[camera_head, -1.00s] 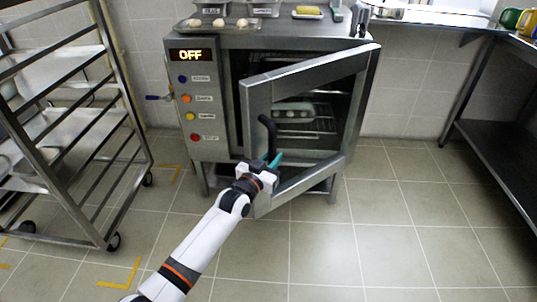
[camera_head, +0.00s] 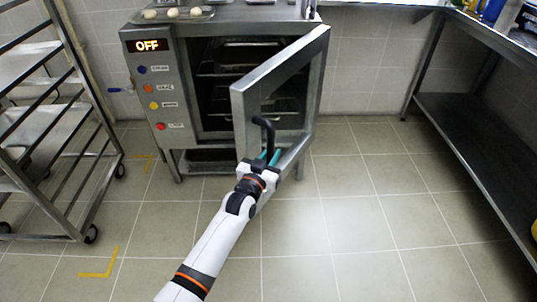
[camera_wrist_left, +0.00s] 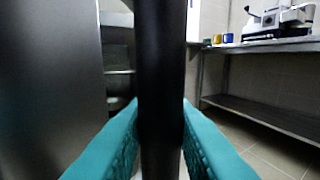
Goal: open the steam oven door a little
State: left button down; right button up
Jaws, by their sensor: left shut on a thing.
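The steam oven (camera_head: 157,95) stands ahead with its display reading OFF. Its door (camera_head: 300,65) is swung open on the right side, and the racks inside the cavity show. My left gripper (camera_head: 268,160) is at the lower part of the handle. In the left wrist view the handle (camera_wrist_left: 161,80) stands upright between the two teal fingers, which are shut on it. My right gripper is in neither view.
A wheeled rack (camera_head: 75,120) with trays stands at the left. A steel table with a lower shelf (camera_head: 470,140) runs along the right. The tiled floor between is clear.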

pick_arm(q)
jog(key=c, duration=1.3)
grip_release()
jog(key=shift+s+a, duration=0.1)
jog(key=shift+s, duration=0.2)
jog(key=p+v, duration=0.2)
jog(key=v, duration=0.9)
jog(key=shift+s+p, duration=0.2)
jog(key=shift+p, duration=0.1)
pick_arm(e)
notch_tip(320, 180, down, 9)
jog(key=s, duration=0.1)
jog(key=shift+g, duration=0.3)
